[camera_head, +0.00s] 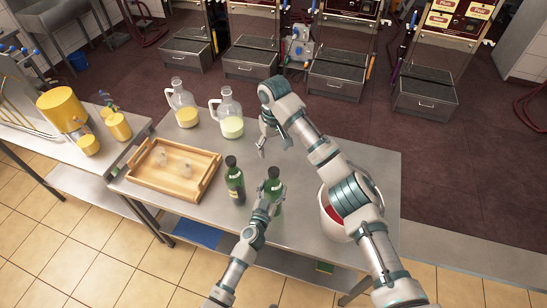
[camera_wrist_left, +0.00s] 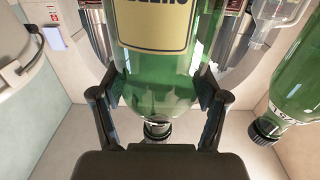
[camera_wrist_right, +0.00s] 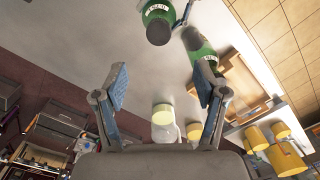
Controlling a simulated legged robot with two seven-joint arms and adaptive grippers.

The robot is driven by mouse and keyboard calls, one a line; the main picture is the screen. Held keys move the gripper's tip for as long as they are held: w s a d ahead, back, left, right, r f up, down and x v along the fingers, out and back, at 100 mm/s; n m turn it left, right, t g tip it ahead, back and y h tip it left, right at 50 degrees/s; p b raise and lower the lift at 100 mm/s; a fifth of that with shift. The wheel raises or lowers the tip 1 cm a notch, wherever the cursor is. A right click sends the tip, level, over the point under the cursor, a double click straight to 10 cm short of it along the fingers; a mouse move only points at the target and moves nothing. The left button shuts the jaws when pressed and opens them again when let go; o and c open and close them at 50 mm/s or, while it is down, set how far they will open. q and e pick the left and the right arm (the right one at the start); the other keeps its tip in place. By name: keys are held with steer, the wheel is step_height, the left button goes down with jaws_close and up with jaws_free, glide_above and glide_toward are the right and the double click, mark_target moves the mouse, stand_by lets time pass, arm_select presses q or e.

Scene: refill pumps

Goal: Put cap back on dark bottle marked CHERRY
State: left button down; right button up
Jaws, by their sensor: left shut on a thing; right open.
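A dark green bottle (camera_head: 275,183) stands upright on the metal table. My left gripper (camera_head: 271,197) is shut around it. In the left wrist view the held bottle (camera_wrist_left: 158,75) has a yellow label, only partly in frame, so I cannot read the whole name. A second green bottle (camera_head: 235,183) with a black cap (camera_head: 231,161) stands upright just left of it. The held bottle also shows a black top (camera_wrist_right: 158,32) in the right wrist view. My right gripper (camera_head: 270,146) is open and empty, beyond the bottles. I see no loose cap.
A wooden tray (camera_head: 137,178) with small clear items lies at the left. Two glass jugs (camera_head: 184,106) (camera_head: 229,116) stand at the back. A white bucket (camera_head: 331,222) with red contents is partly hidden by my right arm. The table's back right is clear.

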arm_select(q)
steer(key=shift+f, duration=0.1)
arm_select(e)
steer(key=shift+r, duration=0.75)
arm_select(q)
jaws_free()
steer(key=v, duration=1.2)
steer(key=shift+a, duration=0.1)
